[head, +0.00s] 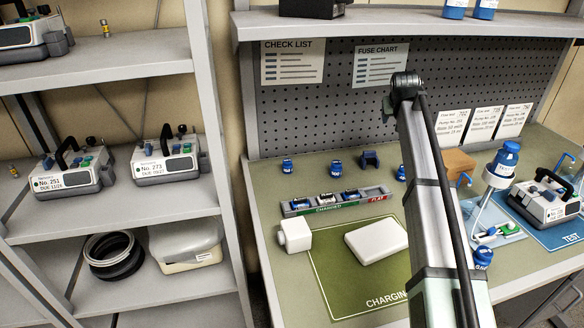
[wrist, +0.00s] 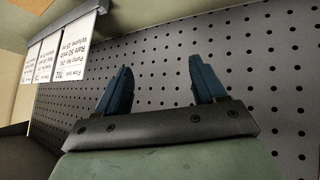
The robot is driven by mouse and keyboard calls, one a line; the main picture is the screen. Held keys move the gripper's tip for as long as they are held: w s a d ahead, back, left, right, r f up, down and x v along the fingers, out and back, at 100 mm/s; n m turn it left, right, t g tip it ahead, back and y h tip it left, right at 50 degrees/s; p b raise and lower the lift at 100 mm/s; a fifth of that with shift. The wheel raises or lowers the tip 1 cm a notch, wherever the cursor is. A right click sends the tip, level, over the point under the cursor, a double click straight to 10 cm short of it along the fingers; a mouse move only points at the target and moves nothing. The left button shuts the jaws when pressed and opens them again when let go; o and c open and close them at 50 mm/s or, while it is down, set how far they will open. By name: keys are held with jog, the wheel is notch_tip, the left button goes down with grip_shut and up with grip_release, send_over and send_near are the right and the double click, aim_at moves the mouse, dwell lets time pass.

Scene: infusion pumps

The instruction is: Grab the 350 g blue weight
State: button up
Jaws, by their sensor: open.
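Several small blue weights with pale labels are in the head view; I cannot read which one is 350 g. Two of them, a left weight (head: 287,167) and a middle weight (head: 336,168), stand at the back of the bench. Another weight (head: 401,174) is partly hidden by my arm. A weight (head: 482,257) stands at the right of my arm, and a larger blue one (head: 507,154) sits on a white stand. My gripper (wrist: 162,88) is open and empty, facing the pegboard; no weight shows between its blue fingers. The head view does not show its fingers.
Two blue containers (head: 455,9) stand on the upper shelf. A tray marked charged and flat (head: 335,205), a white box (head: 295,235) and a white pad (head: 376,240) occupy the bench. A pump (head: 545,203) stands on the blue test mat. The pegboard (wrist: 270,70) is ahead of the fingers.

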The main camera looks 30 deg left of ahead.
jog(key=s+a+f+n+g+y, duration=0.2)
jog(key=s+a+f+n, duration=0.1)
jog(key=s+a, duration=0.95)
jog(key=n+g+y, duration=0.1)
jog(key=n+g, duration=0.1)
jog(key=g, duration=0.1)
send_near(288, 161)
jog(key=x, duration=1)
jog(key=shift+w+a+f, duration=0.1)
jog(key=shift+a+f, duration=0.1)
jog(key=shift+f, duration=0.15)
jog(key=shift+c, duration=0.5)
grip_shut()
